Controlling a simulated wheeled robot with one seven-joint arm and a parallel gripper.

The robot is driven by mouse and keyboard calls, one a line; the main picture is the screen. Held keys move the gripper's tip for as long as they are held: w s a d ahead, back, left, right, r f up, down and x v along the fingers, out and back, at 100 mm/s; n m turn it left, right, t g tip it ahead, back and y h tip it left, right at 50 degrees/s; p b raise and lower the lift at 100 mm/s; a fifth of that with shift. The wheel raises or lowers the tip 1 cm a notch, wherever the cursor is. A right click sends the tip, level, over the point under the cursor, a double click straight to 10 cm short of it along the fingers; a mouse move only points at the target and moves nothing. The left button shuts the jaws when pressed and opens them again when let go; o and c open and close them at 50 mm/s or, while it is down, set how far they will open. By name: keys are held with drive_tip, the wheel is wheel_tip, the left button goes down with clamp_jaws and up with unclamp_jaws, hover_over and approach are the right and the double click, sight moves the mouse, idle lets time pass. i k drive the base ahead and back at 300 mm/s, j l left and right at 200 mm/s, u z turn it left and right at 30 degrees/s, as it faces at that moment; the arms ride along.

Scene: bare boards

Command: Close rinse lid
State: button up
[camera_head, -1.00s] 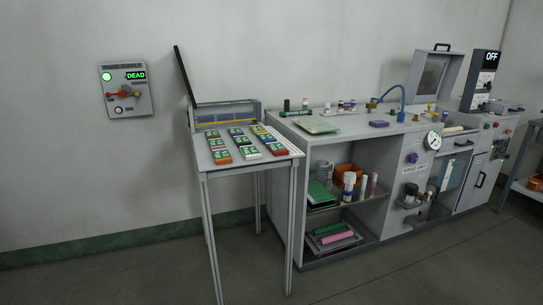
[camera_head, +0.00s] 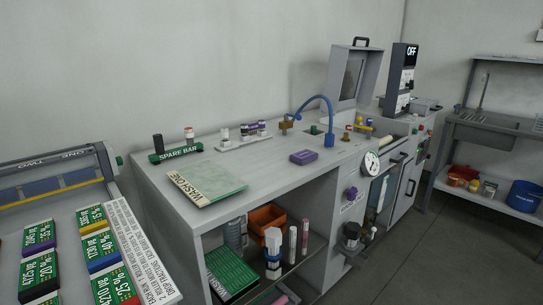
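The likely rinse lid (camera_head: 355,76) is a grey panel with a dark handle on its top edge. It stands open and upright at the back of the grey bench (camera_head: 262,195), behind the blue curved hose (camera_head: 318,99). I see no label that names it as the rinse lid. The opening below it is mostly hidden by the bench top and fittings. My gripper is not in view.
A table with green-labelled packs (camera_head: 96,247) stands at the near left. A green board (camera_head: 205,182) and a purple block (camera_head: 303,157) lie on the bench. A tall OFF panel (camera_head: 401,75) stands right of the lid. Floor (camera_head: 415,260) is clear at the right front.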

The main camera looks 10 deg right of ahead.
sight(337, 79)
drive_tip(key=i+l+z, duration=0.1)
drive_tip(key=i+z, duration=0.25)
drive_tip(key=i, duration=0.25)
drive_tip(key=i+z, duration=0.35)
drive_tip(key=i, duration=0.25)
